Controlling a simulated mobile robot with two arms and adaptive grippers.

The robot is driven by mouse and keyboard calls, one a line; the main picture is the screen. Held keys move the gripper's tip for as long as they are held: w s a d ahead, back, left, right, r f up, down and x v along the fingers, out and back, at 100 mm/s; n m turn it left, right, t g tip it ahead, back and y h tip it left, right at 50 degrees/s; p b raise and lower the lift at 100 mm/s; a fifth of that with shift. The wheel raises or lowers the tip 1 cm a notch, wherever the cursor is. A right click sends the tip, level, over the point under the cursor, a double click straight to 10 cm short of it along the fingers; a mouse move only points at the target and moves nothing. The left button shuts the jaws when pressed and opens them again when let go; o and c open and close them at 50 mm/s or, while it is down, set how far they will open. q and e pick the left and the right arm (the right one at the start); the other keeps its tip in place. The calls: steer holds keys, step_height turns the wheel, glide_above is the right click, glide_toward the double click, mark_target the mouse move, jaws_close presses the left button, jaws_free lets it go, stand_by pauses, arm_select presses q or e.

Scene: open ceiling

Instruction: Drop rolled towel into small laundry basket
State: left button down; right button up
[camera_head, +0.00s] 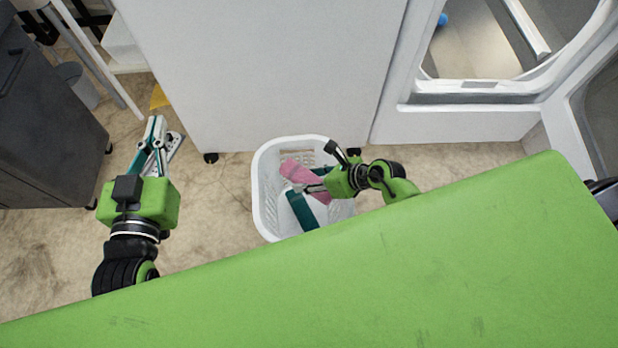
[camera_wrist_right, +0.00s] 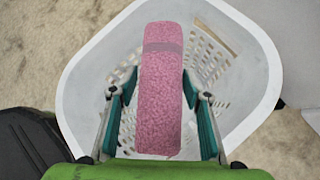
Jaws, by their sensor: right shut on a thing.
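A pink rolled towel (camera_head: 303,173) with a greyish band is held in my right gripper (camera_head: 309,193). In the right wrist view the towel (camera_wrist_right: 161,95) lies lengthwise between the two teal fingers of the right gripper (camera_wrist_right: 160,105), which are shut on it. The small white laundry basket (camera_head: 262,205) stands on the floor, and the towel is over its opening. The basket also shows below the towel in the right wrist view (camera_wrist_right: 88,95). I cannot tell the towel's exact height above the basket floor. My left gripper (camera_head: 155,140) is away to the left, over the floor, apparently empty.
A white cabinet (camera_head: 270,70) stands behind the basket. A white machine with a round open door (camera_head: 480,95) is at the right. A dark grey cabinet (camera_head: 45,120) is at the left. Bare floor (camera_head: 215,215) lies left of the basket.

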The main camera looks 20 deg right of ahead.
steer(key=o, duration=1.2)
steer(key=v, duration=1.2)
